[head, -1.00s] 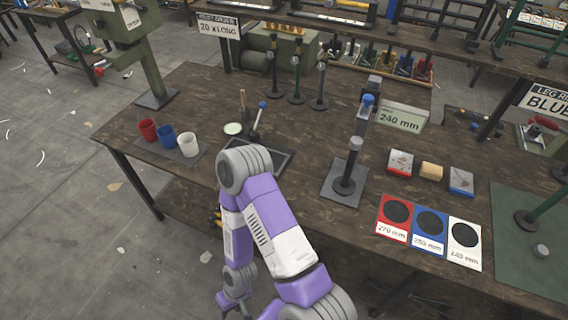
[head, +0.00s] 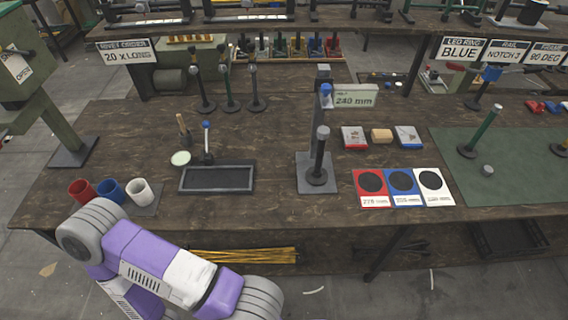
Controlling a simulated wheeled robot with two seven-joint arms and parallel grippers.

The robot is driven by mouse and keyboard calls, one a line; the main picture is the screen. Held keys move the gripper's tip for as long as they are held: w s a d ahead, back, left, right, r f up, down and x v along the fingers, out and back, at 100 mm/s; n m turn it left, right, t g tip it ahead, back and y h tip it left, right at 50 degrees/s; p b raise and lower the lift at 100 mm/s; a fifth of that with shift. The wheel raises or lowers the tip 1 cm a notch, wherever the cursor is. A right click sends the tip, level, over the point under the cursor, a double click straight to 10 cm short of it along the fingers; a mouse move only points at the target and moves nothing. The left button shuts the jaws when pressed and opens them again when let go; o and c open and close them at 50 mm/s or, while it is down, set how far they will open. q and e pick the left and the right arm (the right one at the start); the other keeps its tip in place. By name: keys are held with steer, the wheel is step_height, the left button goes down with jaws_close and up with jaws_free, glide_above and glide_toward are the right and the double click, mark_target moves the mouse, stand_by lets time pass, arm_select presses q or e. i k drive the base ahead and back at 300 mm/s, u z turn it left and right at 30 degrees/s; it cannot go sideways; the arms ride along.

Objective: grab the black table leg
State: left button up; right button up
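A black table leg (head: 319,160) stands upright on a grey plate (head: 303,184) at the middle of the workbench, in front of a post with a blue knob. Two more dark legs, a left one (head: 204,88) and a right one (head: 255,88), stand upright at the back with a dark green leg (head: 230,90) between them. One of my arms crosses the bottom left of the head view, well in front of these legs. Neither gripper shows.
Red, blue and white cups (head: 139,191) stand at the bench's left end. A dark tray (head: 217,191) lies left of the centre leg. Coloured cards (head: 401,205) and small blocks (head: 381,136) lie to its right. A green mat (head: 515,190) with a green leg covers the right side.

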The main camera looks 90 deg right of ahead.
mark_target(317, 175)
steer(key=i, duration=0.75)
steer(key=z, duration=2.6)
